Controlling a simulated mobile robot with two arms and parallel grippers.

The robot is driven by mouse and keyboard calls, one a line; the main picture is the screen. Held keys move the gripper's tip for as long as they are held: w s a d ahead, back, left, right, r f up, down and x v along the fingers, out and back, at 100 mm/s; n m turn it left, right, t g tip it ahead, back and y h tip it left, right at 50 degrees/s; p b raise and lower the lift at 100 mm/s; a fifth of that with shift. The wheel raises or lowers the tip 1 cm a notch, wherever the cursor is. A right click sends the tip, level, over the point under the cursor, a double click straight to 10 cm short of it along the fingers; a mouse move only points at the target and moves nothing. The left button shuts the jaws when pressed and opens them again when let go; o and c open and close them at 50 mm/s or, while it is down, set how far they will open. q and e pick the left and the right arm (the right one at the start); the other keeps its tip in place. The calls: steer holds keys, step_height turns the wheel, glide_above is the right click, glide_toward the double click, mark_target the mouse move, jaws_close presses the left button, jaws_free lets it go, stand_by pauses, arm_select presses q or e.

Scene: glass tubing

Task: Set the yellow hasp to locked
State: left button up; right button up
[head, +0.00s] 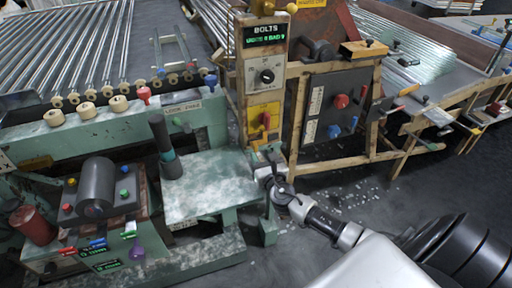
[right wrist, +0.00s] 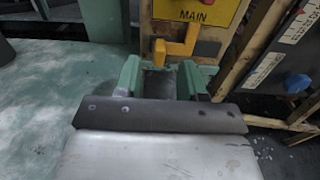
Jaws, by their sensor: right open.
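The yellow hasp (right wrist: 178,48) is an angular orange-yellow piece on the wooden post, just below the yellow MAIN plate (right wrist: 205,10). In the right wrist view it stands straight ahead of my right gripper (right wrist: 160,72), whose two green fingers are apart with nothing clear between them. The hasp's lower end shows just beyond the gap between the fingertips; I cannot tell whether they touch. In the head view my right gripper (head: 266,158) is at the foot of the post, below the yellow plate (head: 264,119) with a red handle, and the hasp is hard to make out. My left gripper is not seen.
A green machine table (head: 205,185) lies left of my right gripper, with a dark upright cylinder (head: 166,150) on it. Right of the post is a wooden frame with a dark panel (head: 335,105) and a red knob. The floor (head: 350,200) has scattered shards.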

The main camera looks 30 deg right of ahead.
mark_target(256, 147)
steer(key=x, duration=0.5)
steer(key=shift+w+d+b, duration=0.1)
steer(key=shift+w+b, duration=0.1)
steer(key=shift+b, duration=0.15)
jaws_close()
